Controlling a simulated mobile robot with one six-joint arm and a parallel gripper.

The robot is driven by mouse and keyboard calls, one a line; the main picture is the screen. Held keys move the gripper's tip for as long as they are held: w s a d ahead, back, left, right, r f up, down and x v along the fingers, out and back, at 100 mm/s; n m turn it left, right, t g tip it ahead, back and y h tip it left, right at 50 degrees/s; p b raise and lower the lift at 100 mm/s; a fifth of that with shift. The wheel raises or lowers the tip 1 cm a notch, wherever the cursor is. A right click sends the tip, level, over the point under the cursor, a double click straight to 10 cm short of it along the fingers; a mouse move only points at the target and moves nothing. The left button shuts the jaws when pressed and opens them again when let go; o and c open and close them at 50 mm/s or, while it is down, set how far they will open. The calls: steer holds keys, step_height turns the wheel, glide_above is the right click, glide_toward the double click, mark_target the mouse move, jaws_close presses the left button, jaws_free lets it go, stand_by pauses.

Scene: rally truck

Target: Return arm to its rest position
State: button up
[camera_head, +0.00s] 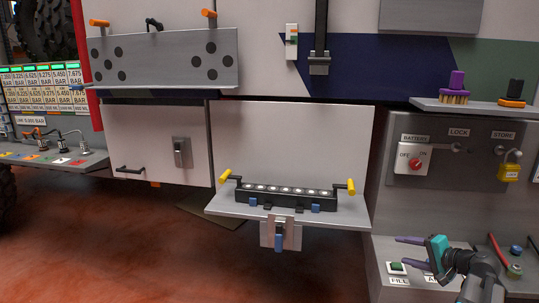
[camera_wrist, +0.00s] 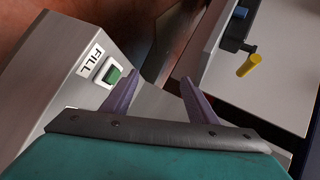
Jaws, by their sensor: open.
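My gripper (camera_head: 400,251) is at the lower right of the head view, in front of the grey panel's lower ledge. It has a teal body and two purple fingers pointing left. The wrist view shows the two fingers (camera_wrist: 158,77) apart with nothing between them. The green FILL button (camera_head: 397,267) lies close to the fingers in the head view. In the wrist view the green button (camera_wrist: 114,75) is left of the left finger. I cannot tell the exact gap between finger and button.
A fold-down shelf (camera_head: 228,206) holds a black bar light with yellow handles, left of my gripper. The grey panel has a red battery switch (camera_head: 414,163) and a yellow padlock (camera_head: 511,171). The reddish floor at front left is clear.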

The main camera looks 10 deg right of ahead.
steer(key=s+a+f+n+g+y, duration=0.15)
steer(key=a+f+n+g, duration=0.4)
steer(key=a+f, duration=1.85)
steer(key=s+a+f+n+g, duration=0.1)
steer(key=s+a+f+g, duration=0.2)
steer(key=s+a+f, duration=0.3)
steer(key=s+a+f+n+g, duration=0.1)
steer(key=s+a+f+g, duration=0.4)
steer(key=f, duration=0.4)
steer(key=s+a+f+n+g+h, duration=0.2)
steer(key=s+f, duration=0.3)
steer(key=s, duration=0.4)
steer(key=s+a+f+n+g+h, duration=0.2)
steer(key=s+a+f+n, duration=0.2)
steer(key=s, duration=0.6)
steer(key=shift+a+f+h, duration=0.35)
steer(key=shift+a+f, duration=0.3)
steer(key=shift+f, duration=0.05)
steer(key=shift+s, duration=0.1)
